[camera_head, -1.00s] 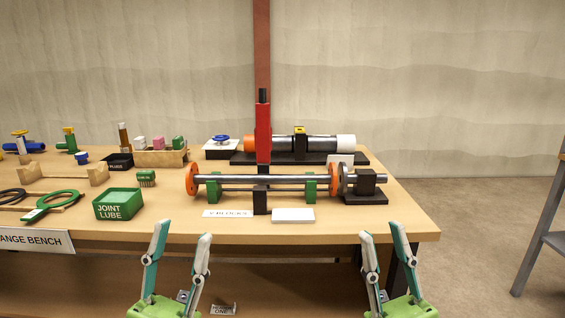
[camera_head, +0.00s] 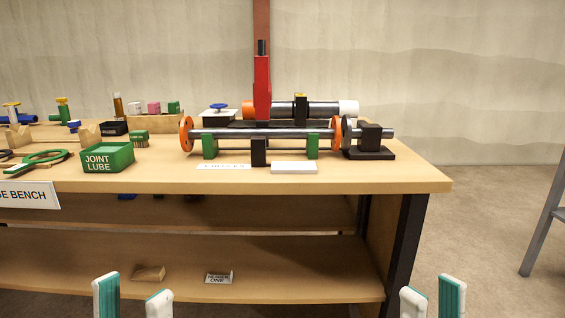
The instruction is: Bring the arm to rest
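My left gripper (camera_head: 133,297) shows only its fingertips at the bottom left of the head view. They stand apart with nothing between them. My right gripper (camera_head: 433,297) also shows only its fingertips at the bottom right, apart and empty. Both are in front of the bench and below its top. The palms and the arms behind them are out of the frame.
The bench (camera_head: 400,179) carries a steel pipe with orange flanges (camera_head: 186,134) on green supports (camera_head: 209,146), a red upright tool (camera_head: 262,88) and a green joint lube box (camera_head: 108,157). A lower shelf (camera_head: 300,281) holds small items. Open floor lies right, before a grey stand (camera_head: 543,235).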

